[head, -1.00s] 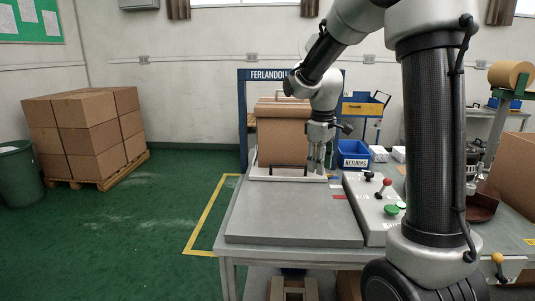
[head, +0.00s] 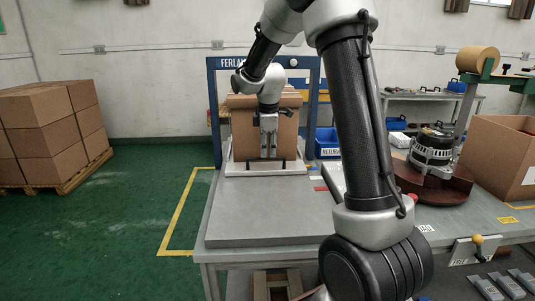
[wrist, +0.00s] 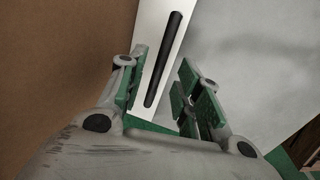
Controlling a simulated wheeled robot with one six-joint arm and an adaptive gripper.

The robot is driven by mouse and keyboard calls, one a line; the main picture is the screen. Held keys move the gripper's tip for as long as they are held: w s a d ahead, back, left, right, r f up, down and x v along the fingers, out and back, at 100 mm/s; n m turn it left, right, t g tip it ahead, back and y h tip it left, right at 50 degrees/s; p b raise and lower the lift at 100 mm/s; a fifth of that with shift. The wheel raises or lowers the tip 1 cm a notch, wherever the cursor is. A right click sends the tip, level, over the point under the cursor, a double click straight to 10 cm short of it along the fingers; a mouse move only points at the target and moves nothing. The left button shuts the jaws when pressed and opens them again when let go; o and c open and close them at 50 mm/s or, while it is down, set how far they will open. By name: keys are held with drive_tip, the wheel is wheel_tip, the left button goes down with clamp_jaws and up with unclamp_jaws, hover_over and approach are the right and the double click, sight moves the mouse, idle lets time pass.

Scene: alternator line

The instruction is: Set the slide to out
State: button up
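The slide is a white plate (head: 238,170) on the far part of the grey bench, under the frame lettered "FERLANDO…". A black bar handle (head: 284,166) stands along its near edge. The plate (wrist: 150,22) and the bar (wrist: 164,60) also show in the wrist view. A brown box (head: 240,130) stands on the slide. My gripper (head: 268,154) points down in front of the box, over the middle of the handle. In the wrist view its green-padded fingers (wrist: 163,75) are apart, with the bar in the gap between them. I cannot tell whether they touch it.
The bench top (head: 260,222) in front of the slide is clear. A blue frame (head: 214,120) stands around the box. An alternator (head: 433,150) sits on a dark red turntable (head: 440,190) to the right.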

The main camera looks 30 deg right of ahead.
drive_tip(key=shift+w+d+f, duration=0.1)
drive_tip(key=shift+w+f, duration=0.1)
drive_tip(key=shift+f, duration=1.1)
clamp_jaws()
